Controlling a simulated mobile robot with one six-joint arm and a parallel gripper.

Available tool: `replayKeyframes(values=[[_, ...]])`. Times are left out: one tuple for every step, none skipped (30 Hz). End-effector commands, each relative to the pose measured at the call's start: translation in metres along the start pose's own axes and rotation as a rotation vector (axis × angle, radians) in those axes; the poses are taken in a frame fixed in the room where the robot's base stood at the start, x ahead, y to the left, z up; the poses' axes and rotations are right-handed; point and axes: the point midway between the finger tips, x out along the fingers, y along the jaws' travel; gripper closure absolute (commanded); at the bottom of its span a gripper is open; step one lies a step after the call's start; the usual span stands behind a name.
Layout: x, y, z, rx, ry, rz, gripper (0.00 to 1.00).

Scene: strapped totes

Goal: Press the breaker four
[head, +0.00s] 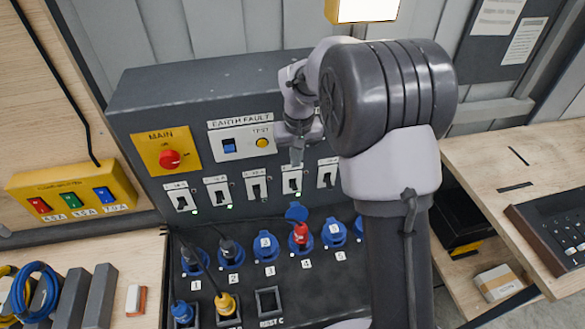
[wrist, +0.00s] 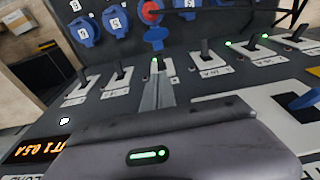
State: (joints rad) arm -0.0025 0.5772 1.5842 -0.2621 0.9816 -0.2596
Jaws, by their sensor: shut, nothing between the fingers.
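Breaker four (head: 291,182) is the fourth switch from the left in the row on the dark panel. It has a white plate, a dark lever and a lit green light. My gripper (head: 297,155) is shut and empty, with its tip at the top of this breaker's plate. In the wrist view, where the row is seen reversed, the shut fingers (wrist: 158,90) point at breaker four (wrist: 157,66) and hide most of it. I cannot tell whether they touch the lever.
Breaker three (head: 255,188) and breaker five (head: 327,174) stand close on either side. Above are the red main switch (head: 169,159) and the earth fault test plate (head: 239,142). Below, a red plug (head: 300,233) sits in socket four, and cables hang across the panel's left.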

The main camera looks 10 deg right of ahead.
Motion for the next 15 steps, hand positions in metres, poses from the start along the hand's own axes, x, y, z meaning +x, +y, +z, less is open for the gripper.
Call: replayKeyframes(values=[[0.0,0.0,0.0,0.0,0.0,0.0,1.0],[0.0,0.0,0.0,0.0,0.0,0.0,1.0],[0.001,0.0,0.0,0.001,0.0,0.0,1.0],[0.003,0.0,0.0,0.0,0.0,0.0,1.0],[0.005,0.0,0.0,0.0,-0.001,0.0,1.0],[0.01,0.0,0.001,0.001,-0.002,0.0,1.0],[0.015,0.0,0.001,0.001,-0.003,0.0,1.0],[0.021,0.0,0.001,0.001,-0.003,0.0,1.0],[0.029,0.0,0.001,0.001,-0.003,0.0,1.0],[0.035,0.0,0.001,0.001,-0.004,0.0,1.0],[0.042,0.0,0.001,0.001,-0.003,-0.001,1.0],[0.05,0.0,0.001,0.001,-0.003,0.0,1.0],[0.057,0.0,0.001,0.001,-0.004,0.0,1.0],[0.062,0.0,0.001,0.001,-0.003,0.0,1.0],[0.07,0.0,0.001,0.001,-0.003,0.0,1.0]])
